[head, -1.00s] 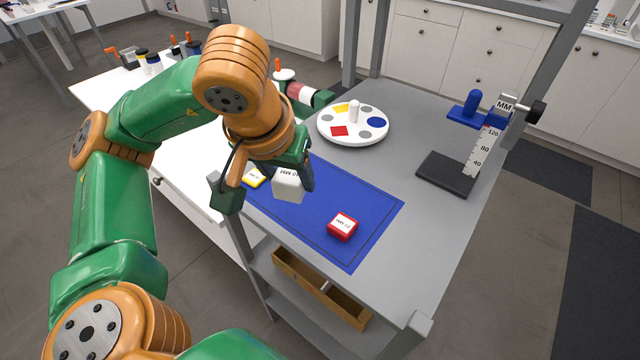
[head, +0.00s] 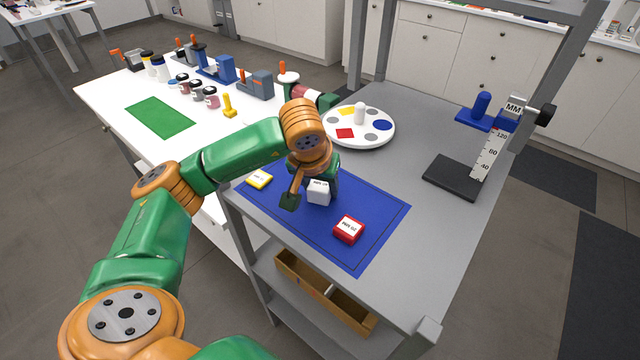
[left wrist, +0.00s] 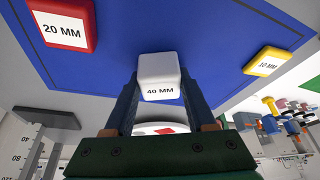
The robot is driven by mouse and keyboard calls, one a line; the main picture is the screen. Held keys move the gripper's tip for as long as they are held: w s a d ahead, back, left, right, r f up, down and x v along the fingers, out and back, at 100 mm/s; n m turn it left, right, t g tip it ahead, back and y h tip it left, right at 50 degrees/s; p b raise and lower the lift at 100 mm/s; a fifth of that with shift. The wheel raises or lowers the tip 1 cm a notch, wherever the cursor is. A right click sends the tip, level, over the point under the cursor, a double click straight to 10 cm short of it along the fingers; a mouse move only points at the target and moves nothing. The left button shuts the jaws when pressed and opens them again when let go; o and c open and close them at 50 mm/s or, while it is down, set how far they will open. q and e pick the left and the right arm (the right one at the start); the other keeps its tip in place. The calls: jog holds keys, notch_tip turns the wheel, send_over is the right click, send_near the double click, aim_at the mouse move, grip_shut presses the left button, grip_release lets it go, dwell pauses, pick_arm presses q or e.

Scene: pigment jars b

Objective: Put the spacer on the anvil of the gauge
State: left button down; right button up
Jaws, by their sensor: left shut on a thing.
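My left gripper (head: 312,193) is shut on the white spacer (head: 319,194), a block over the blue mat. In the left wrist view the spacer (left wrist: 159,76) reads 40 MM and sits between the two fingers. I cannot tell how far its underside is from the mat. The anvil is bare and well to the right of the gripper. My right gripper is not in view.
A red 20 MM block (head: 348,229) and a yellow block (head: 259,179) lie on the blue mat (head: 370,205). A round white tray (head: 375,140) with coloured spots stands behind. Grey bench between mat and gauge is clear. Jars stand on the white table (head: 120,90).

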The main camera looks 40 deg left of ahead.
pick_arm(q)
jog(key=shift+c, duration=1.1)
grip_release()
jog(key=shift+s, duration=0.1)
jog(key=shift+r, duration=0.1)
